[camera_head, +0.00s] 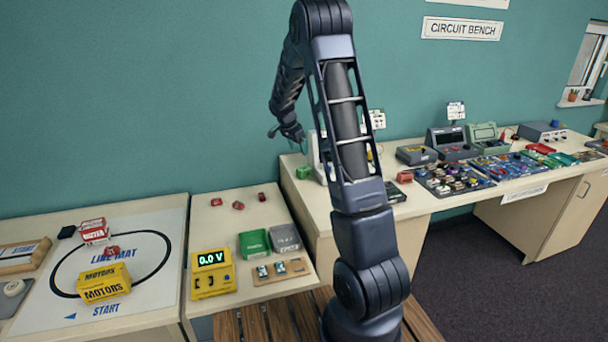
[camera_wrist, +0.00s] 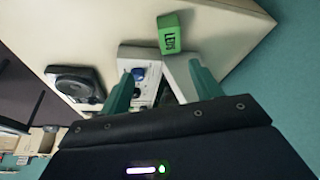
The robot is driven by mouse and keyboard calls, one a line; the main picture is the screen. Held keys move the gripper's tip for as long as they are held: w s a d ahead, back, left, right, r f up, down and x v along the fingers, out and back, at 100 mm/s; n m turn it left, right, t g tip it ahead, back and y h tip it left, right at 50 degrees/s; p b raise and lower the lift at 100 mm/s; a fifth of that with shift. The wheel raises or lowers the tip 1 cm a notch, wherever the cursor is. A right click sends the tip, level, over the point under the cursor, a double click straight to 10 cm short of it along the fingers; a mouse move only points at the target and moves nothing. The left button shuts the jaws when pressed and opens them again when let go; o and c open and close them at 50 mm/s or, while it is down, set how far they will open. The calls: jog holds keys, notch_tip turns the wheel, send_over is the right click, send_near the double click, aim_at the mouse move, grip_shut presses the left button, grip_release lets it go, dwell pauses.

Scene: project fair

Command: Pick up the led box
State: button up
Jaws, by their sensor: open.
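The led box is a small green box with LEDs lettering (camera_wrist: 172,34), near the top middle of the wrist view on the pale bench top. A small green box (camera_head: 304,172) at the left end of the circuit bench in the head view looks like the same one. My gripper (camera_head: 288,135) is raised above and left of it in the head view. In the wrist view its two teal fingers (camera_wrist: 161,70) are spread apart and empty. The led box lies beyond the fingertips, not between them.
A white panel device with a blue knob (camera_wrist: 140,75) sits beside the led box, partly behind the fingers. A dark device (camera_wrist: 76,83) is left of it. A yellow meter (camera_head: 212,274) and a motors box (camera_head: 103,284) are on the lower tables. Bare bench surrounds the led box's far side.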

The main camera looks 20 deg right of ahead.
aim_at(304, 168)
jog(key=shift+m, duration=0.4)
jog(key=x, duration=0.5)
jog(key=w+x, duration=0.1)
jog(key=x, duration=0.3)
jog(key=a+x, duration=0.1)
jog(key=x, duration=0.4)
jog(key=shift+w+d+f, duration=0.15)
jog(key=shift+w+f, duration=0.15)
jog(key=shift+w, duration=0.15)
jog(key=shift+c, duration=0.2)
jog(key=c, duration=1)
